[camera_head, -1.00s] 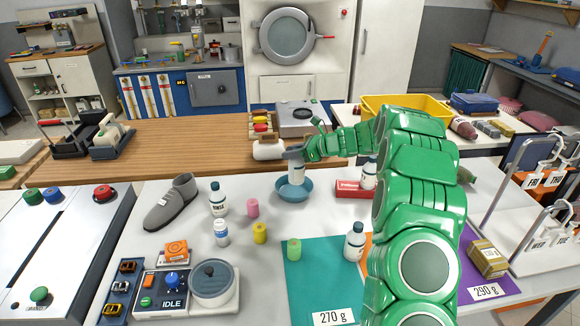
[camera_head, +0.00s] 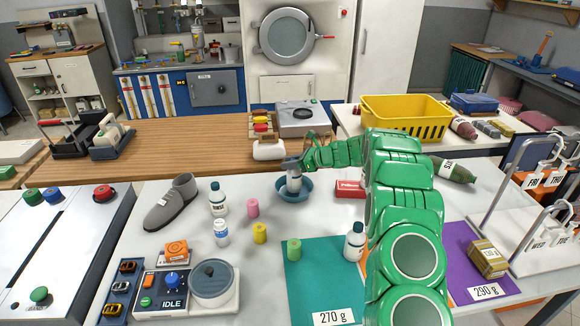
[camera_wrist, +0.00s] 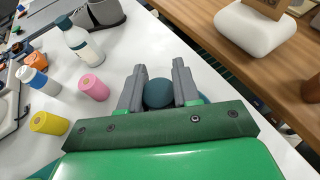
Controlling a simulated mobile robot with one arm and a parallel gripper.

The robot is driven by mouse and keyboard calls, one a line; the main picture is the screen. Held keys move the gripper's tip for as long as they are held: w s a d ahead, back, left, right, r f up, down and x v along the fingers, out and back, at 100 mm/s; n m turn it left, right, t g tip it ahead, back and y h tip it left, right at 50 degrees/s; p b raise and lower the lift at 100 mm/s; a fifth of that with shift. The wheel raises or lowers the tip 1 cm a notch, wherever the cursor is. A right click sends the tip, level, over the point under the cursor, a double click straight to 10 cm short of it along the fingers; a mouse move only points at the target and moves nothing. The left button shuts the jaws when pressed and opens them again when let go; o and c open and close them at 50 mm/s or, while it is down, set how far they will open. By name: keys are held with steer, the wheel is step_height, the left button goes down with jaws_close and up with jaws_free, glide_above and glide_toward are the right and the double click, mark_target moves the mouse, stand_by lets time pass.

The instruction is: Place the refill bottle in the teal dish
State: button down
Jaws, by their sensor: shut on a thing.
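My gripper (camera_head: 292,163) is shut on a white bottle (camera_head: 294,184), which I take to be the refill bottle. The bottle is upright, its lower part within the rim of the teal dish (camera_head: 307,194). Whether its base touches the dish floor cannot be told. In the wrist view the two fingers (camera_wrist: 158,88) are on either side of the bottle's round dark teal cap (camera_wrist: 159,94), which hides the bottle's body and most of the dish.
Left of the dish stand a white bottle with a dark cap (camera_head: 217,199), a pink cylinder (camera_head: 253,208) and a yellow cylinder (camera_head: 260,233). A red box (camera_head: 349,189) lies to the right. Another bottle (camera_head: 354,241) stands on the teal mat (camera_head: 320,278).

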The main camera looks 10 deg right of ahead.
steer(key=shift+f, duration=0.6)
steer(key=c, duration=0.8)
jaws_free()
steer(key=shift+f, duration=0.15)
